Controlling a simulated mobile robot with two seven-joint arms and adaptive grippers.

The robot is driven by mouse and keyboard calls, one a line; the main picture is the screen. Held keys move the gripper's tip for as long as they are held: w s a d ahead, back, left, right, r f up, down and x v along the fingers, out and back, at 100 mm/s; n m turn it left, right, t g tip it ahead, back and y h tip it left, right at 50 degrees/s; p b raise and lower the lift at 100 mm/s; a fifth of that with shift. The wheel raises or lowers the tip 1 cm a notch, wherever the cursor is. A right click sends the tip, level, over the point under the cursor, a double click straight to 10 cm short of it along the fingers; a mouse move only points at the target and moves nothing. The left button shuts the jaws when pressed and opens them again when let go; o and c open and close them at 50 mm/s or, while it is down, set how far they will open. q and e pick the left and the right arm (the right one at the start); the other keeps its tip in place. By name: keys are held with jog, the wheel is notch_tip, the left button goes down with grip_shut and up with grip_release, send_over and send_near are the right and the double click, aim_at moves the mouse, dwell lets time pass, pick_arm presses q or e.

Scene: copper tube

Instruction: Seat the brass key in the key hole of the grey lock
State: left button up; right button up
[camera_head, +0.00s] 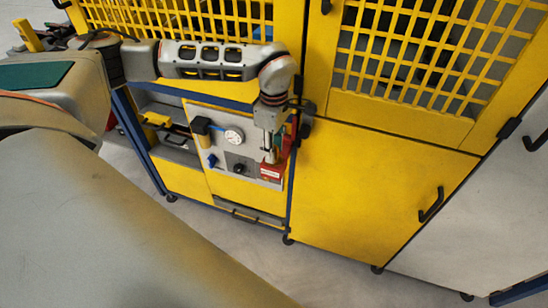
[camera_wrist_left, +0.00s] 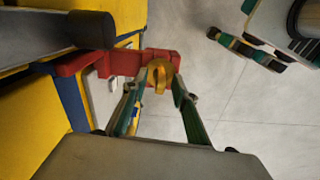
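The brass key (camera_wrist_left: 160,77) shows in the left wrist view as a small gold ring between the fingertips of my left gripper (camera_wrist_left: 165,72). The fingers slope in towards each other and look closed on it. Its shaft is hidden. In the head view my left gripper (camera_head: 270,152) points down in front of the right part of the grey panel, just above a red block; the key is too small to make out there. I cannot pick out the grey lock with certainty in either view.
The red block (camera_head: 270,172) has a white label. Yellow cabinet doors (camera_head: 375,195) stand to the right. Grey floor (camera_wrist_left: 245,110) lies open below.

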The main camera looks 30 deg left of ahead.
pick_arm(q)
grip_shut()
jog(key=shift+r, duration=0.15)
